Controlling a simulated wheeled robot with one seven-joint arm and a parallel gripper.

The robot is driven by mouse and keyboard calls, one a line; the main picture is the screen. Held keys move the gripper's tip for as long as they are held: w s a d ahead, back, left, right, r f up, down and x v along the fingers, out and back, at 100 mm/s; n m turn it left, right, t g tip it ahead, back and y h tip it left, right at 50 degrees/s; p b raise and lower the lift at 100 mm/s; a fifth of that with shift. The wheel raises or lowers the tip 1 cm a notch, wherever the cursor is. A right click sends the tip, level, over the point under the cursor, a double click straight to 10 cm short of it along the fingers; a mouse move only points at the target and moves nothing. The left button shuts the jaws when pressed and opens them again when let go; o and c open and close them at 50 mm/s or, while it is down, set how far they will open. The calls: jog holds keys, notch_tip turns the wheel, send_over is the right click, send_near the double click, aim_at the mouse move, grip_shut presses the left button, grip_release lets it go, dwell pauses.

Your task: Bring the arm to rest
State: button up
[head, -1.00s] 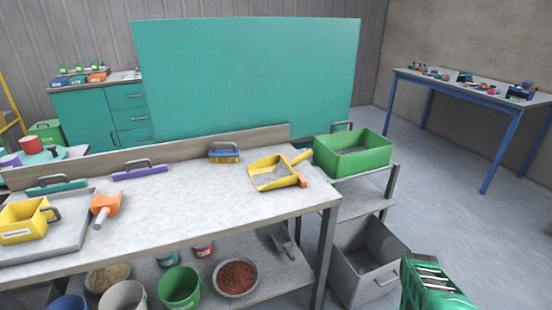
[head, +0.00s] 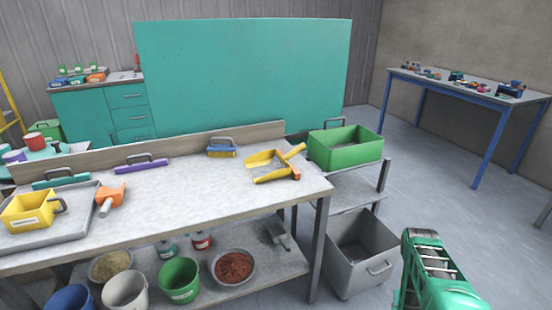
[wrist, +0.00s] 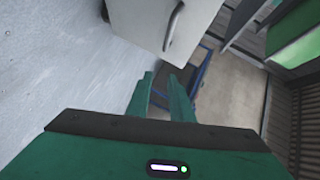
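My gripper (wrist: 161,76) shows in the wrist view as two green fingers with a narrow gap between them and nothing held. Past the fingertips are the floor and a light grey box with a handle (wrist: 165,22), which looks like the grey bin (head: 362,258) of the head view. In the head view a green part of my arm stands at the lower right, beside the bin and clear of the workbench (head: 200,205). The gripper's fingertips cannot be made out there.
A yellow dustpan (head: 266,168) holding some grey powder lies on the bench's right end. A green tub (head: 345,150) stands on a low stand beside it. Buckets and bowls fill the lower shelf. Floor is open towards the blue-legged table (head: 470,84).

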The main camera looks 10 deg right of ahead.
jog(key=w+d+r+n+g+y, duration=0.1)
jog(key=w+d+r+n+g, duration=0.1)
jog(key=w+r, duration=0.5)
jog(key=w+d+r+n+g+y, duration=0.1)
jog(key=w+d+r+n, duration=0.2)
jog(key=w+r, duration=0.5)
jog(key=s+a+r+n+g, duration=0.1)
jog(key=s+r+n+g, duration=0.1)
jog(key=r, duration=0.9)
jog(key=s+a+r+n+g, duration=0.1)
jog(key=s+r+g, duration=0.1)
jog(key=r, duration=1)
jog(key=s+a+r+n+g+y, duration=0.1)
jog(key=s+a+r+n+g, duration=0.1)
jog(key=s+a+r, duration=0.45)
jog(key=s+a+r+n+g+y, duration=0.1)
jog(key=s+a+r, duration=0.2)
jog(key=s+r, duration=0.65)
jog(key=s+a+r+n+g+y, duration=0.1)
jog(key=s+a+r, duration=0.2)
jog(key=s, duration=0.5)
jog(key=s+a+r+n+g+y, duration=0.1)
jog(key=s+a+r, duration=0.2)
jog(key=s+a, duration=0.3)
jog(key=s+a+r+n+g+y, duration=0.1)
jog(key=s+a+r, duration=0.2)
jog(key=s, duration=0.7)
jog(key=shift+s+a+y, duration=0.3)
jog(key=shift+a, duration=0.35)
